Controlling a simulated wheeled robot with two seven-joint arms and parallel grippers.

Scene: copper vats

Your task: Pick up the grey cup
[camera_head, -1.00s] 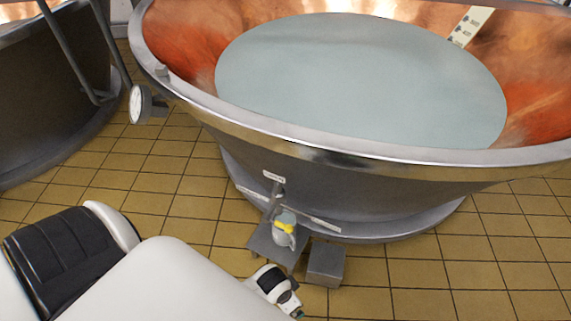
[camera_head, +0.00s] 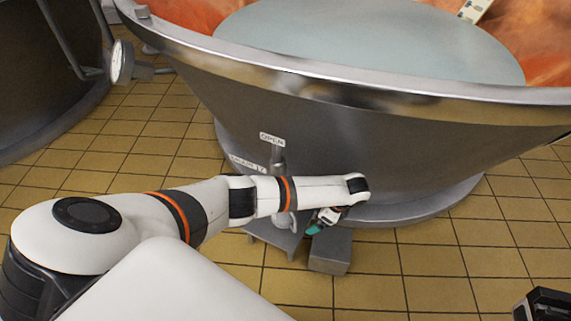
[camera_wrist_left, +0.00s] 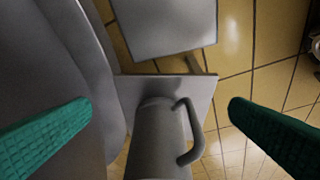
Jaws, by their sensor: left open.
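The grey cup (camera_wrist_left: 158,145) with a loop handle on its right side shows in the left wrist view, on a small grey plate-like stand. In the head view the cup (camera_head: 283,222) is mostly hidden behind my left forearm. My left gripper (camera_wrist_left: 162,106) is open, its two teal fingers on either side of the cup in the picture, with clear space to each. No contact shows. In the head view my left gripper (camera_head: 321,224) hangs just right of the cup. A dark piece, apparently my right gripper (camera_head: 544,304), shows at the lower right corner; its jaws are unclear.
The stand (camera_head: 262,232) is at the foot of a large copper vat (camera_head: 420,130) with a metal rim. A grey box (camera_head: 330,252) is right of the stand. A round gauge (camera_head: 122,62) sticks out at left. Tiled floor (camera_head: 420,275) is open at front right.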

